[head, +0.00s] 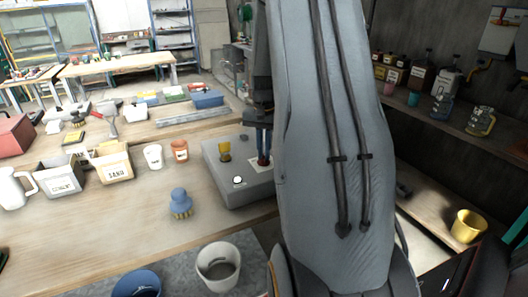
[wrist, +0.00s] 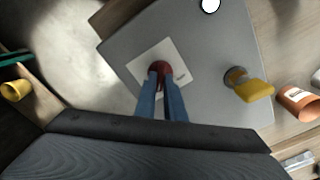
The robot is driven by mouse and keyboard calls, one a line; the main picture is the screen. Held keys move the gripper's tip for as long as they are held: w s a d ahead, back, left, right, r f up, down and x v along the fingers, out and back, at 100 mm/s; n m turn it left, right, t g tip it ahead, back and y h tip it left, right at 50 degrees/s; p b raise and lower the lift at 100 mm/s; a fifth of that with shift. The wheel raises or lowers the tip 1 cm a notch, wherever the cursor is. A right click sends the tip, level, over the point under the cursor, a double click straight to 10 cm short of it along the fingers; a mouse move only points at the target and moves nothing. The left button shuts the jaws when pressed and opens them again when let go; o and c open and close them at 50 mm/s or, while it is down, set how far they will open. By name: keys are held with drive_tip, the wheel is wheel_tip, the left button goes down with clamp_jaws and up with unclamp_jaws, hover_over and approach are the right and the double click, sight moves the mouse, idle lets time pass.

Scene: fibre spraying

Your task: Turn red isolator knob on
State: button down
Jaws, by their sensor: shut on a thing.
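A grey control box (head: 225,190) stands on the workbench. In the wrist view (wrist: 220,50) its top carries a white label plate (wrist: 182,62) with the red isolator knob (wrist: 160,68) on it. My gripper (wrist: 160,82), with blue fingers, reaches down onto the red knob and is shut on it. The fingers hide part of the knob, so its setting cannot be read. In the head view my gripper (head: 263,145) is partly hidden behind my arm. A yellow knob (wrist: 252,88) and a white round button (wrist: 209,5) are also on the box.
An orange cup (head: 180,150) and a white cup (head: 153,156) stand left of the box. A blue-handled brush (head: 180,203) sits in front. Containers labelled cement (head: 60,177) and sand (head: 112,163) are further left. A yellow cup (head: 467,226) is on the right.

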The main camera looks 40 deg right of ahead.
drive_tip(key=c, duration=1.8)
unclamp_jaws()
drive_tip(key=shift+c, duration=0.2)
drive_tip(key=shift+r+b, duration=1.15)
drive_tip(key=shift+r, duration=2.8)
drive_tip(key=s+a+f+n, duration=0.2)
drive_tip(key=a+n, duration=0.1)
drive_tip(key=a, duration=0.6)
drive_tip(key=s+a+f+n, duration=0.1)
drive_tip(key=a+f+n, duration=0.15)
drive_tip(key=a, duration=0.65)
drive_tip(key=s+a+f+n, duration=0.1)
drive_tip(key=s+a+n, duration=0.1)
drive_tip(key=s+a, duration=0.3)
drive_tip(key=s+a+f+n+t, duration=0.1)
drive_tip(key=s+a+f+n, duration=0.1)
drive_tip(key=s+a, duration=0.3)
drive_tip(key=a+n, duration=0.1)
drive_tip(key=a, duration=0.2)
drive_tip(key=shift+f, duration=0.3)
